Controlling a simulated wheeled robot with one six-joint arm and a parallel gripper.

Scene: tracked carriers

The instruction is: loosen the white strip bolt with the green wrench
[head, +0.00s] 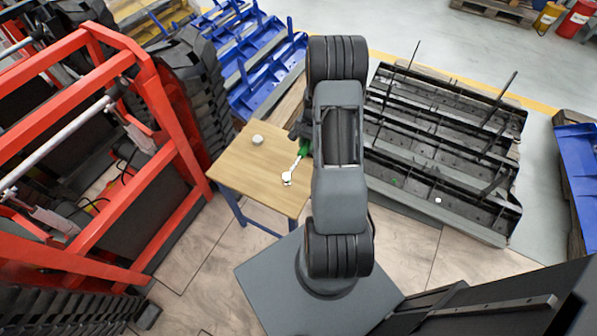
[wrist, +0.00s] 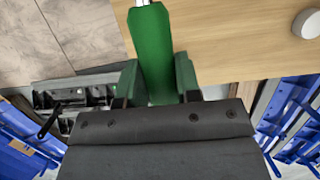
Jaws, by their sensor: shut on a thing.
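The green wrench (head: 304,149) has a green handle and a pale metal shaft and head (head: 288,177). My gripper (head: 303,140) is shut on its handle, which also shows between the fingers in the wrist view (wrist: 152,50). The wrench head is over the wooden table top; I cannot tell whether it touches it. A small white dot (head: 437,200), which looks like the white strip bolt, is on the front edge of the black slatted frame, right of my arm. The wrench is well apart from it. The bolt is not recognisable in the wrist view.
A white round piece (head: 257,140) sits on the wooden table (head: 235,165); the wrist view shows it too (wrist: 307,23). A small green dot (head: 393,182) is on the black frame (head: 450,165). A red tracked machine (head: 170,130) stands left, blue frames (head: 262,85) behind.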

